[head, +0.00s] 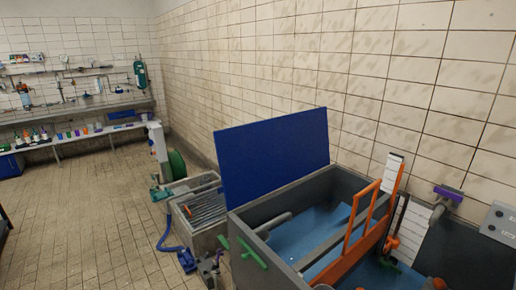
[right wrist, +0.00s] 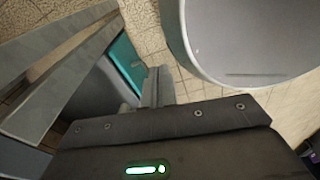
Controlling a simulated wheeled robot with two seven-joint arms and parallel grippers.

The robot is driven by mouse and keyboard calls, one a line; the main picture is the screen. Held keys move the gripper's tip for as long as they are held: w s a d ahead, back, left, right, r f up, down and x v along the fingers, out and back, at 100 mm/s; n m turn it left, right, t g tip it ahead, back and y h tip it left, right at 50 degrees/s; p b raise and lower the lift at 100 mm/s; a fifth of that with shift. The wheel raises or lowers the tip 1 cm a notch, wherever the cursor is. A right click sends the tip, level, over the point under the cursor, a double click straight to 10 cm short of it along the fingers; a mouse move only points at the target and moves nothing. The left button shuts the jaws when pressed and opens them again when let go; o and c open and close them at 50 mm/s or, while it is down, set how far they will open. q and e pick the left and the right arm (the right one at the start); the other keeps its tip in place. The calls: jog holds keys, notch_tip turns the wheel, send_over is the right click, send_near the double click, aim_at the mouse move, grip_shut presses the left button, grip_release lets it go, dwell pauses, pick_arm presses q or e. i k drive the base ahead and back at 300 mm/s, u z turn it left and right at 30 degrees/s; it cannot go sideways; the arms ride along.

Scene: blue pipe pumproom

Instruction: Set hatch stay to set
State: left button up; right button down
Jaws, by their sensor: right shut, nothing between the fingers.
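A blue hatch lid (head: 275,155) stands raised at the back left of a grey tank (head: 322,193) in the head view. A green handle-like part (head: 252,253) sits on the tank's front left side. I cannot tell which part is the hatch stay. An orange frame (head: 347,235) stands across the tank's right part. My right gripper (right wrist: 155,88) is shut and empty in the right wrist view, with grey slabs to its left. I cannot make out either gripper in the head view, and no contact with the hatch shows.
A grated grey box (head: 202,208) stands left of the tank, with a blue hose (head: 165,232) on the floor beside it. A long shelf (head: 75,138) with several small items runs along the back wall. The tiled floor (head: 95,215) at left is clear.

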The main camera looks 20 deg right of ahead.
aim_at(244, 256)
jog(key=u, duration=0.75)
jog(key=i, duration=3.45)
jog(key=z, duration=3.55)
